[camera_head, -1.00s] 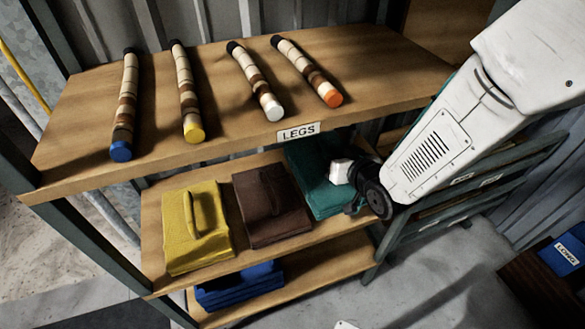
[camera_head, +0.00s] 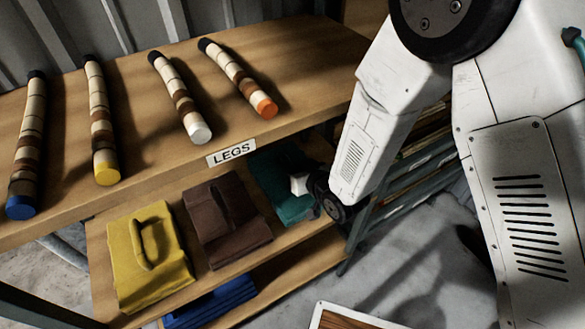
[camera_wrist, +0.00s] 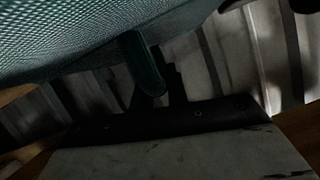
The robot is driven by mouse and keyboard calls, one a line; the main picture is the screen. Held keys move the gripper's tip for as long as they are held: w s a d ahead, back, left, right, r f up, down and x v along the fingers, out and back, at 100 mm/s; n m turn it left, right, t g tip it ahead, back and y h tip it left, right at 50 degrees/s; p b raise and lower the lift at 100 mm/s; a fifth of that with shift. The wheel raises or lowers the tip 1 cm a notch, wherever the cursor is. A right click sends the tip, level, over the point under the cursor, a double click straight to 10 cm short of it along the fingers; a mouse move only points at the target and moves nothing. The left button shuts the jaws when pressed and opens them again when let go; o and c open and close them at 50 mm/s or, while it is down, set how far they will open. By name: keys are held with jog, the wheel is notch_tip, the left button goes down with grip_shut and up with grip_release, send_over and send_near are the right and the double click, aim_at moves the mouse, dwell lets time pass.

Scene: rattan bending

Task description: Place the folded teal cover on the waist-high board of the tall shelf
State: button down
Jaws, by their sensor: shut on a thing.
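The folded teal cover (camera_head: 275,182) is at the right end of the tall shelf's middle board (camera_head: 190,277), below the upper board. My gripper (camera_head: 299,185) is shut on it from the right. The upper board and my wrist hide part of the cover, and I cannot tell whether it rests on the board. In the wrist view the teal cover (camera_wrist: 85,40) fills the top left, with its teal handle (camera_wrist: 148,65) hanging beside the dark gripper body.
A yellow cover (camera_head: 150,255) and a brown cover (camera_head: 225,220) lie left of the teal one. A blue cover (camera_head: 210,303) lies on the board below. Several banded legs sit on the upper board (camera_head: 290,50) labelled LEGS. A low rack (camera_head: 400,185) stands close on the right.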

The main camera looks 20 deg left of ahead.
jog(key=shift+f, duration=0.25)
jog(key=shift+f, duration=0.1)
jog(key=c, duration=1.4)
grip_release()
jog(key=shift+o, duration=0.2)
jog(key=shift+s+d+r, duration=0.1)
jog(key=shift+d+r, duration=0.1)
jog(key=v, duration=1.1)
jog(key=shift+s+d, duration=0.15)
jog(key=shift+d, duration=0.1)
jog(key=shift+r, duration=0.1)
